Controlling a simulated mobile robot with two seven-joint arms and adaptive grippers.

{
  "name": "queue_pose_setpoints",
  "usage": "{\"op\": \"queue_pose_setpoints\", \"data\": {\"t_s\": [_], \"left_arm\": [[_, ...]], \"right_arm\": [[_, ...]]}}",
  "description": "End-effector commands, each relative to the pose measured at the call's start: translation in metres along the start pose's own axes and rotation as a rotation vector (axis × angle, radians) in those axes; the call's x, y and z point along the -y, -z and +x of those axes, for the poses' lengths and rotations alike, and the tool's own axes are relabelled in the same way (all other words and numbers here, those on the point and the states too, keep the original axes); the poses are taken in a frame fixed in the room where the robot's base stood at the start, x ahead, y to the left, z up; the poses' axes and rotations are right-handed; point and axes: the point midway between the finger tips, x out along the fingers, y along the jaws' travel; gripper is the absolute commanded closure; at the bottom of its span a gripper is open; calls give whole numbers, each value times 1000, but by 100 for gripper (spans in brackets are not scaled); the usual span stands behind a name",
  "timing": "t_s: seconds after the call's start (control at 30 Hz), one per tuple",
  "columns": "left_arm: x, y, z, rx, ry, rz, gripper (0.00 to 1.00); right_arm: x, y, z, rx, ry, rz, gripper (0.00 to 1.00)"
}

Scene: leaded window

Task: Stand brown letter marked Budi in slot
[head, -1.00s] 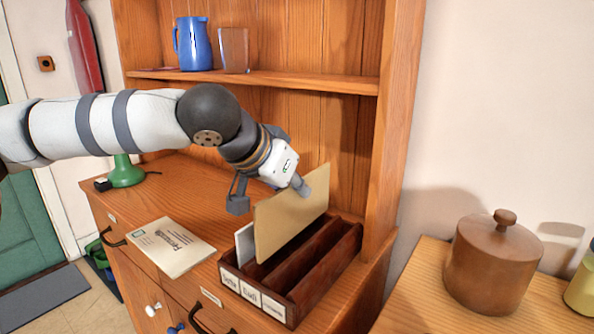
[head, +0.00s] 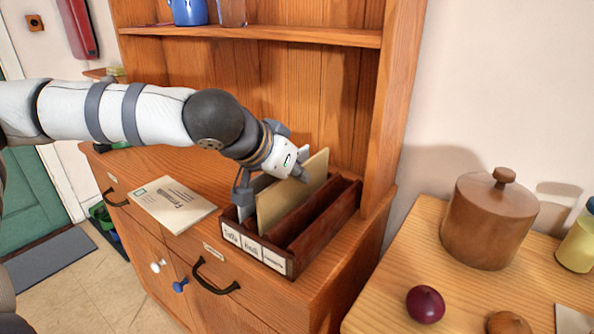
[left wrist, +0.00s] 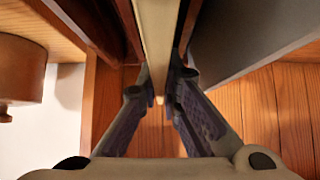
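The brown letter (head: 290,195) stands upright and slightly tilted, its lower part inside the dark wooden rack (head: 330,222). It is above the middle compartment, behind the label that seems to read Budi (head: 251,246). No writing shows on its visible face. My left gripper (head: 272,186) is over the rack with a finger on each side of the letter. In the left wrist view, the fingers (left wrist: 158,92) close in on the letter's thin edge (left wrist: 157,45). The letter's bottom edge is hidden by the rack. My right gripper is not in view.
The cabinet's upright (head: 385,120) and shelf (head: 250,33) rise behind. A wooden pot (head: 490,225) and onion (head: 425,304) are at right.

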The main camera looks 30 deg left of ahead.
Motion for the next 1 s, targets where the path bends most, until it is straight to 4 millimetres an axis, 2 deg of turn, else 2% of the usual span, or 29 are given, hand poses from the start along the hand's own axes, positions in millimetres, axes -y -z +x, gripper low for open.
{"op": "queue_pose_setpoints", "data": {"t_s": [0.03,0.1,0.43,0.53,0.8,1.0], "left_arm": [[0,0,0,0,0,0,81],[0,0,0,0,0,0,71],[0,1,-6,-1,0,-1,71],[0,2,-26,-6,-1,-1,71],[0,2,-96,-7,-1,-1,71],[0,0,-119,-2,0,1,71]], "right_arm": [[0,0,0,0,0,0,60],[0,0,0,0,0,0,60],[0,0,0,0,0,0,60],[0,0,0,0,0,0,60],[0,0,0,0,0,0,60],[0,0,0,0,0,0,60]]}}
